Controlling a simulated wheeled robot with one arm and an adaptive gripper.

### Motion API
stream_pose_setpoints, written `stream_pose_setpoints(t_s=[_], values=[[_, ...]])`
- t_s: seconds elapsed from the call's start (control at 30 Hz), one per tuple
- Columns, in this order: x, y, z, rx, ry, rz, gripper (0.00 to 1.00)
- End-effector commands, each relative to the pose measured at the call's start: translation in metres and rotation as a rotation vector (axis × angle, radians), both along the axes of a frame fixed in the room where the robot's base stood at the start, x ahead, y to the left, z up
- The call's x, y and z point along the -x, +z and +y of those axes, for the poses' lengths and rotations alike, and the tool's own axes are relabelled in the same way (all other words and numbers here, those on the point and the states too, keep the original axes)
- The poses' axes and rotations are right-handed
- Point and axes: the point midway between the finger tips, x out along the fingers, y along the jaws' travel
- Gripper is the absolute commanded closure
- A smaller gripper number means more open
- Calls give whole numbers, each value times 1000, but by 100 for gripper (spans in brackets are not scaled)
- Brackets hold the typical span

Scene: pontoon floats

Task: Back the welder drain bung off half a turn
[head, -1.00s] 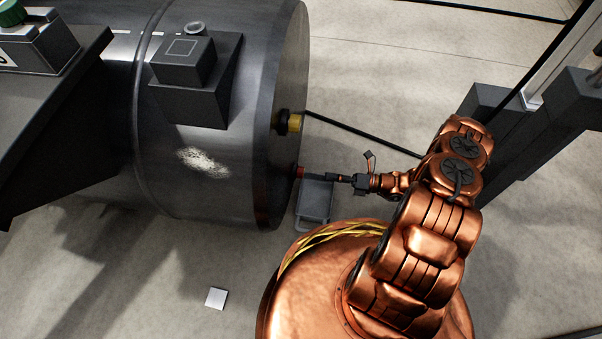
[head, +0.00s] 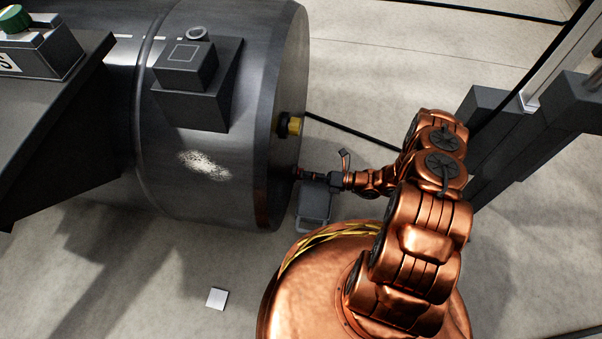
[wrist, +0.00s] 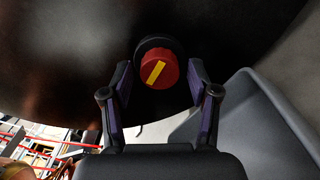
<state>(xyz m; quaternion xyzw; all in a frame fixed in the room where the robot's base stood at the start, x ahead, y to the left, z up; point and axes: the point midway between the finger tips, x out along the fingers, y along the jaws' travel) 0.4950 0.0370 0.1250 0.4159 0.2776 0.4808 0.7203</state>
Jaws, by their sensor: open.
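The drain bung (wrist: 160,70) is a red round knob with a yellow bar across its face, set in a black collar on the dark end of the float. The bar slants from lower left to upper right. My gripper (wrist: 159,92) is open, with one finger on each side of the bung and its lower edge. I cannot tell whether either finger touches it. In the head view the bung (head: 300,171) is a small red spot low on the float's end, and my gripper (head: 316,177) reaches it from the right.
The float (head: 215,110) is a large dark cylinder. A yellow fitting (head: 294,126) with a black cable sits above the bung. A grey tray (head: 313,207) stands on the floor under my gripper and shows at right in the wrist view (wrist: 262,125). A white square (head: 216,298) lies on open floor.

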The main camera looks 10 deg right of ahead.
Motion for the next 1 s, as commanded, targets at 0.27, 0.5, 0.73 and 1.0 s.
stream_pose_setpoints(t_s=[0.27,0.5,0.73,1.0], values=[[0,-2,0,-5,1,13,40],[-1,-5,0,-85,2,208,40],[0,-3,1,-178,1,427,40],[0,0,1,-281,1,675,40]])
